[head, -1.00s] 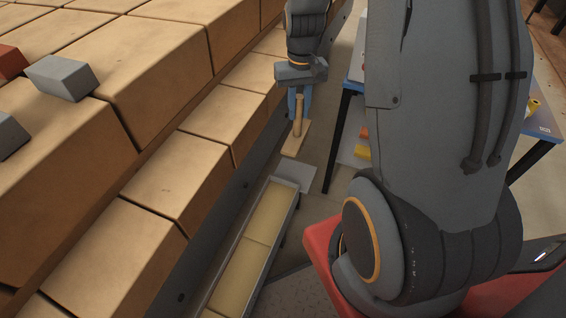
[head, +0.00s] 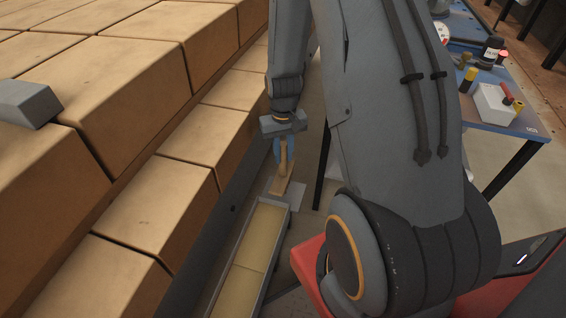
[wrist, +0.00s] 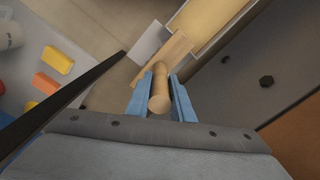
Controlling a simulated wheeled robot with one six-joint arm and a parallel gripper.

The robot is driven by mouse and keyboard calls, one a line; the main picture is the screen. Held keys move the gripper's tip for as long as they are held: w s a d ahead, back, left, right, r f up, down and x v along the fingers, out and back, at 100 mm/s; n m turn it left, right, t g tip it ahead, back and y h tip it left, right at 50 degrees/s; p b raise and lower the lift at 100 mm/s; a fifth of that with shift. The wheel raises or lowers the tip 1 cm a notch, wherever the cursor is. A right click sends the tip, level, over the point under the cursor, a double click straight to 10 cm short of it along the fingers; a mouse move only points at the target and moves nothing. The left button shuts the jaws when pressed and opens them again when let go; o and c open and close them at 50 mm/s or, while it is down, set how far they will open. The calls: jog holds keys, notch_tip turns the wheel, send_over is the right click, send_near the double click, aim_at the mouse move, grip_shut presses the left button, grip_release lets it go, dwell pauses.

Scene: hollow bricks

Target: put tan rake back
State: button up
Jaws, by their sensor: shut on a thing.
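The tan rake (head: 284,166) has a round wooden handle and a flat board at its lower end. My gripper (head: 284,150) is shut on the handle, with the board hanging below. In the head view the board appears in front of a pale grey plate at the far end of a long narrow trough (head: 265,268). In the wrist view the blue fingers of my gripper (wrist: 160,98) flank the handle of the rake (wrist: 158,78). The board overlaps the pale plate (wrist: 148,42) there; I cannot tell whether they touch.
Rows of big tan bricks (head: 110,110) fill the left, with a grey block (head: 27,104) on top. A blue table (head: 515,122) at right carries bottles and a white box (head: 493,104). Its dark leg (wrist: 75,88) crosses the left of the wrist view. Orange and yellow blocks (wrist: 52,60) lie beyond it.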

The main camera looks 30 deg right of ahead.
aim_at(283, 164)
jog(key=shift+f+b, duration=0.3)
jog(key=shift+f, duration=2)
jog(key=o, duration=0.9)
jog(key=shift+o, duration=0.2)
notch_tip(283, 164, up, 12)
jog(key=shift+r+p, duration=0.15)
jog(key=shift+p, duration=0.85)
jog(key=shift+a+r, duration=0.25)
jog(key=shift+r, duration=0.35)
jog(key=s+a+r+n, duration=0.4)
jog(key=s+a+r, duration=1.4)
jog(key=s+a, duration=0.1)
jog(key=shift+s+a+r+n+y, duration=0.3)
jog(key=shift+s+r, duration=0.05)
jog(key=shift+s, duration=0.05)
